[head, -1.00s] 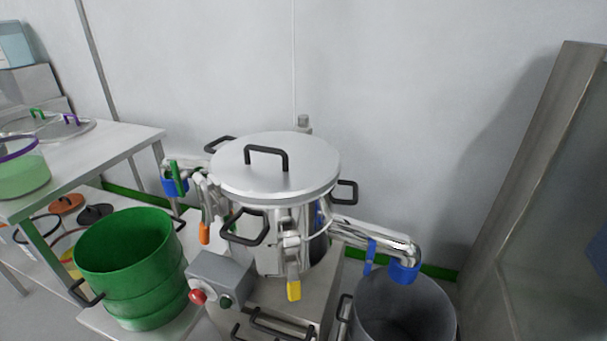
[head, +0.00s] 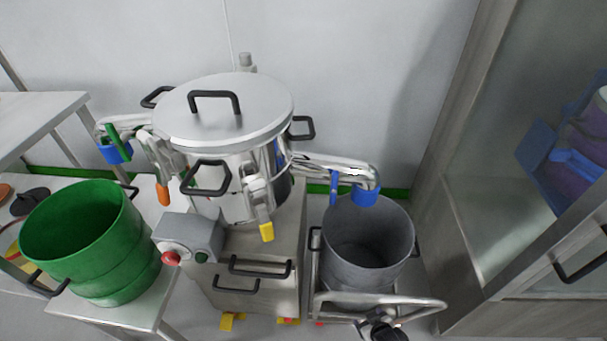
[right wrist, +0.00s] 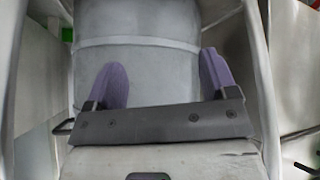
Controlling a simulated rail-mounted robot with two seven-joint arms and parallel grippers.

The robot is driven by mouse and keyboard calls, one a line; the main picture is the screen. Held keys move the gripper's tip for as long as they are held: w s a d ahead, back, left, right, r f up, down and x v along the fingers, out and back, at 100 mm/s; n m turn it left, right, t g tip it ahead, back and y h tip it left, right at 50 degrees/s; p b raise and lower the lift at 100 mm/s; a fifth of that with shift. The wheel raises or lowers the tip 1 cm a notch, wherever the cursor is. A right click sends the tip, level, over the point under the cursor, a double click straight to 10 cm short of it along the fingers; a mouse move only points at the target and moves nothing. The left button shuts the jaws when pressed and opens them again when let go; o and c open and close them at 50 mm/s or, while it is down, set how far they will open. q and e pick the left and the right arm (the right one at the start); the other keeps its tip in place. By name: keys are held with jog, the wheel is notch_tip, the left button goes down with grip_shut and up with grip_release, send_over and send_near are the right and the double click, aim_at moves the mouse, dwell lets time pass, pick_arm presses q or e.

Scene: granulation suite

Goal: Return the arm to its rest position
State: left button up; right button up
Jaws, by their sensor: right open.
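My right gripper (right wrist: 164,80) shows in the right wrist view. Its two purple fingers are apart, with nothing between them. A large pale grey rounded surface with a raised band (right wrist: 140,42) is beyond the fingers; I cannot tell for sure what it is or whether they touch it. Neither of my arms nor grippers shows in the head view, and my left gripper is in no view.
A lidded steel vessel (head: 225,115) stands in the middle on a steel cabinet. A green bin (head: 85,240) is at the left, on a stand. A grey bin (head: 365,245) sits on a trolley under the blue-ended outlet pipe (head: 335,170). A glass-fronted cabinet (head: 480,200) stands at the right.

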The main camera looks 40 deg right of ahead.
jog(key=s+a+r+n+g+y, duration=0.2)
jog(key=s+a+r, duration=0.2)
jog(key=a+r, duration=0.55)
jog(key=s+a+r+n+g+y, duration=0.1)
jog(key=s+a+r+n+g, duration=0.15)
jog(key=s+a+r, duration=0.65)
pick_arm(q)
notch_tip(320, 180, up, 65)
jog(key=p, duration=6.5)
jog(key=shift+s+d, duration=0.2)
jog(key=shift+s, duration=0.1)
pick_arm(e)
jog(key=w+d+r, duration=0.1)
jog(key=w+r, duration=0.1)
jog(key=r, duration=3.2)
jog(key=w+d+r, duration=0.1)
jog(key=w+r, duration=0.1)
jog(key=r, duration=3.2)
jog(key=shift+d+r+t, duration=0.15)
jog(key=shift+d+t, duration=0.15)
jog(key=shift+t, duration=0.05)
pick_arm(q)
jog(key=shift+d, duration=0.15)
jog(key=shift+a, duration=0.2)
